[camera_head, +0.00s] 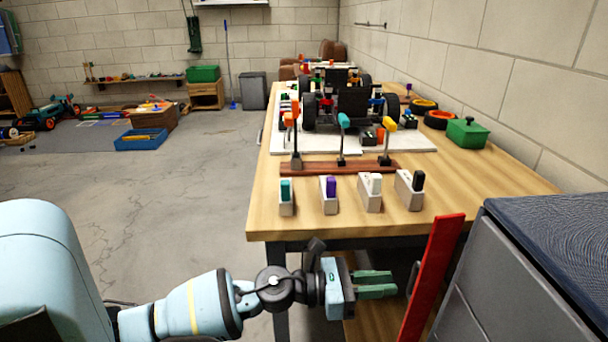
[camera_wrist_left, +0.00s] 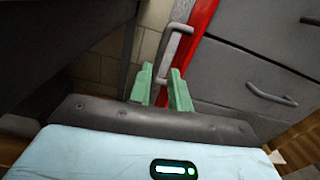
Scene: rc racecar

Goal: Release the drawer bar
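The red drawer bar (camera_head: 432,276) stands tilted along the front edge of the grey drawer cabinet (camera_head: 512,285). A grey handle (camera_head: 413,279) sticks out from the bar's left side. In the left wrist view, the handle (camera_wrist_left: 174,50) rises in front of the red bar (camera_wrist_left: 201,25), partly beyond my fingers. My left gripper (camera_head: 394,283) has green fingers that are apart and point at the handle. The handle's lower end shows between the fingertips in the wrist view; I cannot tell if they touch it. My right gripper is not in view.
A wooden table (camera_head: 465,195) stands just beyond my left gripper, bearing a black racecar (camera_head: 352,105), colored markers in holders and a green box (camera_head: 467,133). A drawer handle (camera_wrist_left: 272,95) shows on the cabinet's front. The floor at left is free.

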